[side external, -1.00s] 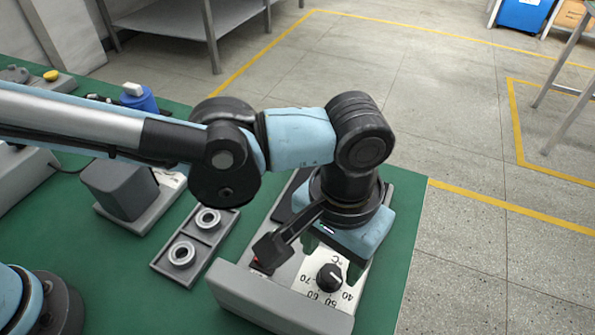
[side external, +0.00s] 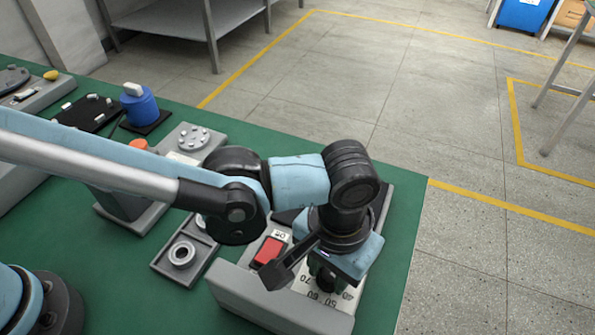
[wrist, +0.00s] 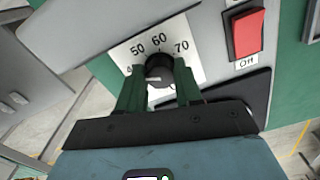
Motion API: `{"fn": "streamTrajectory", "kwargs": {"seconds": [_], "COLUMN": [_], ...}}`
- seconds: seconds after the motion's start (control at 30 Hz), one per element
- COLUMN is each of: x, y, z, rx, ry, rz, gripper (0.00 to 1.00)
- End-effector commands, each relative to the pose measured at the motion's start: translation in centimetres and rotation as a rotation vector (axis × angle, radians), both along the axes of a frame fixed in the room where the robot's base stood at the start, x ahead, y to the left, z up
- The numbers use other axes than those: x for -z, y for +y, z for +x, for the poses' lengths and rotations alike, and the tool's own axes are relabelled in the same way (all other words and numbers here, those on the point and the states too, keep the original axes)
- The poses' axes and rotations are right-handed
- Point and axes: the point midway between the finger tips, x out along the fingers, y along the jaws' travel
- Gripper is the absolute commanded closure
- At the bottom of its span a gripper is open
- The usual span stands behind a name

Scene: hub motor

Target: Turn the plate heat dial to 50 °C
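The plate heat dial (wrist: 159,69) is a round black knob on a white scale plate (wrist: 196,60) with 50, 60 and 70 readable in the wrist view. A pale mark shows on the knob's lower side, away from the printed numbers. My gripper (wrist: 160,72) has its two green fingers on either side of the knob, close against it, so it looks shut on the dial. In the side view my gripper (side external: 326,275) is over the scale plate and hides most of the dial.
A red rocker switch (wrist: 248,33) labelled Off is beside the dial; it also shows in the side view (side external: 269,251). A grey tray with a ring (side external: 181,254) stands left of the device. A blue cylinder (side external: 140,106) stands farther back on the green bench.

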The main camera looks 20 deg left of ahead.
Motion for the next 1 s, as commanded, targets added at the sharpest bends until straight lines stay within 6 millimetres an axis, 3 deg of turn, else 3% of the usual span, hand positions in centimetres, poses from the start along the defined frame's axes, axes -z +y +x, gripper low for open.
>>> {"fn": "streamTrajectory", "kwargs": {"seconds": [0.1,0.47,1.0], "x": [-0.02,-0.04,-0.05], "y": [0.00,0.03,0.15], "z": [0.00,0.01,0.09], "rx": [0.000,0.077,0.504], "ry": [0.000,0.000,0.000], "rz": [0.000,0.000,0.000], "gripper": [0.96,0.96,0.96]}}
